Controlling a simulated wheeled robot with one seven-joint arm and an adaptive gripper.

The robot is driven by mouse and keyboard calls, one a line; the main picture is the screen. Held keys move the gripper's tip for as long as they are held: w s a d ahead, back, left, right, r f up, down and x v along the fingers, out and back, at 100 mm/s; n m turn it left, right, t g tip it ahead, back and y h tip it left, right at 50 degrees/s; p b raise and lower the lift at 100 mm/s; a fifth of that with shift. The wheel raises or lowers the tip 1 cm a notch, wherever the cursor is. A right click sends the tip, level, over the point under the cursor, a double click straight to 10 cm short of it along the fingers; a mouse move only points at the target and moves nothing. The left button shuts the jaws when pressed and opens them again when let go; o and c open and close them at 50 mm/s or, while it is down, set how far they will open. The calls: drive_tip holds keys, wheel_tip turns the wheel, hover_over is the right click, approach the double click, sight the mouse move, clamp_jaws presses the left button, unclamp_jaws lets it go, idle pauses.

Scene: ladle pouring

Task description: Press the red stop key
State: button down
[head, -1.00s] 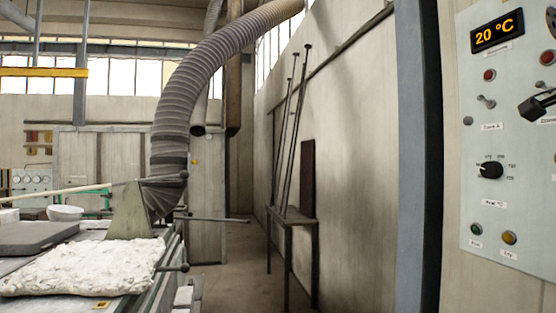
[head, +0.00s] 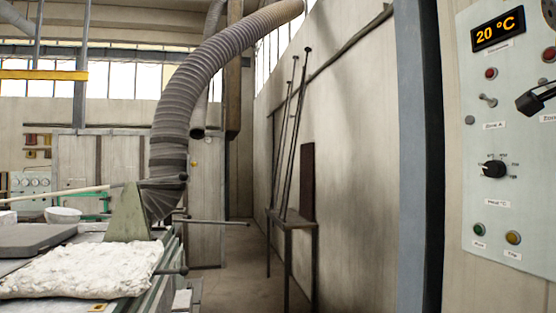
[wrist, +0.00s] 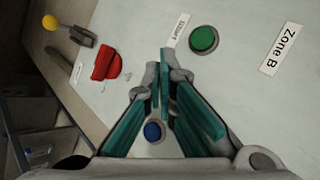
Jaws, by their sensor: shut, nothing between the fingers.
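My gripper (wrist: 165,65) shows in the wrist view with its teal fingers together and nothing between them, over a pale control panel (wrist: 235,110). A red key-like piece (wrist: 106,65) is on the panel to the left of the fingertips, apart from them. Its label is not legible, so I cannot tell if it is the stop key. A green round button (wrist: 204,40) sits to the right of the fingertips. A blue button (wrist: 153,131) shows between the fingers lower down. In the head view the panel (head: 520,205) has red round buttons (head: 491,73); my gripper is not seen there.
A yellow ball-ended lever (wrist: 52,23) stands at the upper left in the wrist view, near the panel's edge. In the head view a dark handle (head: 535,100) juts from the panel. A stand with rods (head: 290,222) is by the wall.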

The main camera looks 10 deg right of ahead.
drive_tip(key=shift+s+a+b, duration=0.15)
drive_tip(key=shift+a+b, duration=0.95)
drive_tip(key=shift+a, duration=1.35)
drive_tip(key=w+a+f+n+t+y, duration=0.15)
drive_tip(key=a+f+n+y, duration=0.45)
drive_tip(key=a+f+n, duration=1.55)
drive_tip(key=s+a+f+n+y, duration=0.1)
drive_tip(key=s+a+f+n, duration=0.1)
drive_tip(key=f, duration=0.4)
drive_tip(key=s+a+f+n+g+y, duration=0.1)
drive_tip(key=s+a+f+n, duration=0.1)
drive_tip(key=a+f+n, duration=0.2)
wheel_tip(320, 180, down, 3)
drive_tip(key=shift+s+a+f+y, duration=0.1)
drive_tip(key=shift+s+a+y, duration=0.1)
drive_tip(key=shift+s+y, duration=0.2)
drive_tip(key=c, duration=2.4)
unclamp_jaws()
drive_tip(key=shift+n, duration=0.25)
